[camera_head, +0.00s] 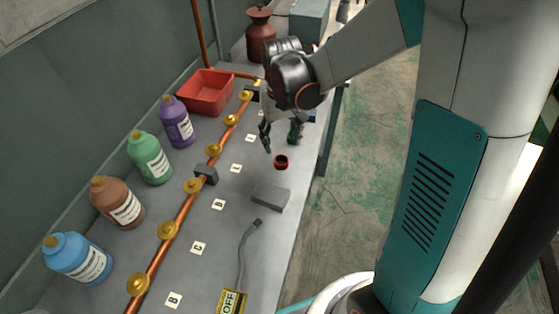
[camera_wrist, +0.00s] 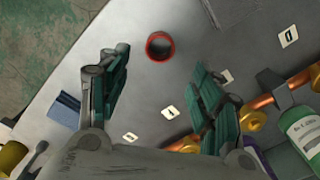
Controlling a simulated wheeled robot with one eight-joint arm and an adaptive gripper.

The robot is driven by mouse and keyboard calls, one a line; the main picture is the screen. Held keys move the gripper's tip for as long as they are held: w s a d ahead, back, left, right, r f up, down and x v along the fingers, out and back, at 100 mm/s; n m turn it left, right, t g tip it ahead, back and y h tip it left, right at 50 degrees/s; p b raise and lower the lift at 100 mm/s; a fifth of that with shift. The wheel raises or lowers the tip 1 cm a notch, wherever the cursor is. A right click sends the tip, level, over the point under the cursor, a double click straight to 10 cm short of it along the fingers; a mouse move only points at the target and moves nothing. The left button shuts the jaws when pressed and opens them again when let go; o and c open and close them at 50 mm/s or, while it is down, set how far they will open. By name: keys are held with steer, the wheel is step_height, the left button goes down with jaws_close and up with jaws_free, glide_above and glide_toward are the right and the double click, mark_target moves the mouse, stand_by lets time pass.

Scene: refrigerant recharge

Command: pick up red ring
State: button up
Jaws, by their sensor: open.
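The red ring (camera_head: 281,161) is small, with a dark centre, and lies on the grey bench top near its right edge. In the wrist view the red ring (camera_wrist: 159,46) lies beyond the fingertips, near the top middle. My gripper (camera_head: 281,138) hangs over the bench just behind the ring in the head view, fingers pointing down. In the wrist view my gripper (camera_wrist: 158,62) is open and empty, its two fingers well apart, with the ring in line with the gap between them. The ring is in full view and not touched.
A grey block (camera_head: 271,196) and an OFF tag (camera_head: 232,301) on a cable lie nearer on the bench. A copper pipe (camera_head: 183,208) with brass valves runs along the left, with several bottles (camera_head: 149,157) behind it. A red bin (camera_head: 205,92) stands further back.

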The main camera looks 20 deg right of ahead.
mark_target(281, 157)
steer(key=f+b, duration=0.3)
steer(key=f, duration=0.5)
steer(key=shift+s+f, duration=0.1)
steer(key=shift+s, duration=0.1)
steer(key=shift+c, duration=0.6)
steer(key=c, duration=0.7)
